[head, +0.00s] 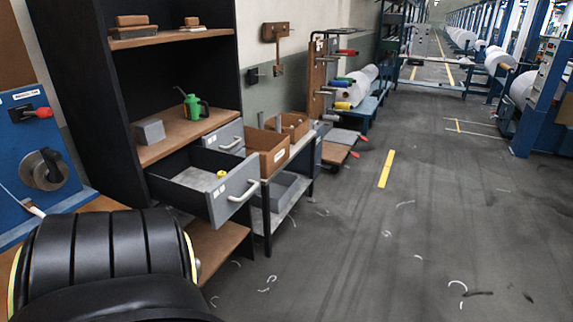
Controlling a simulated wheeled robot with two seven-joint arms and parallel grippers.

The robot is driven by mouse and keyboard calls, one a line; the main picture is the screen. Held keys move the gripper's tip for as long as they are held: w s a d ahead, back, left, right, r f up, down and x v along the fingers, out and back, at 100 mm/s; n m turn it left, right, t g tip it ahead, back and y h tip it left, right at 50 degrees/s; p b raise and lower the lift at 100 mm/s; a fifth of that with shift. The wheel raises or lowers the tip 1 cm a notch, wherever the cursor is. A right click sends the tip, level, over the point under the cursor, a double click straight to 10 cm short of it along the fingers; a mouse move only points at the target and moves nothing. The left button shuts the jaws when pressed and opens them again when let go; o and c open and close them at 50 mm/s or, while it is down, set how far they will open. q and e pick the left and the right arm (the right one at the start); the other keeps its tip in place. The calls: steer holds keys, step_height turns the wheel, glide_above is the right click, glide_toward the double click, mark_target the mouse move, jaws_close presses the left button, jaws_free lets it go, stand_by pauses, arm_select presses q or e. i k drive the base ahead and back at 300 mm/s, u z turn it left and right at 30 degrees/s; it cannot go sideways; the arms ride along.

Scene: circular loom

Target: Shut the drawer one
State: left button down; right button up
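A grey drawer (181,177) stands pulled out from the black cabinet with wooden shelves. Its front panel (228,203) faces right and carries a pale bar handle (244,191) and small white labels, too small to read. A small yellow item (221,174) lies inside near the front. Behind it, a second grey drawer front (223,138) with a handle looks pushed in. I cannot read which drawer is numbered one. Neither gripper is in view.
A black ribbed body part, probably mine, fills the lower left near the cabinet. A green can (193,106) and grey block (150,131) sit on the shelf. A rack with cardboard boxes (267,146) stands beyond the open drawer.

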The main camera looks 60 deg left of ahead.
mark_target(185, 180)
steer(key=u, duration=0.8)
steer(key=i, duration=1.1)
steer(key=u, duration=1.05)
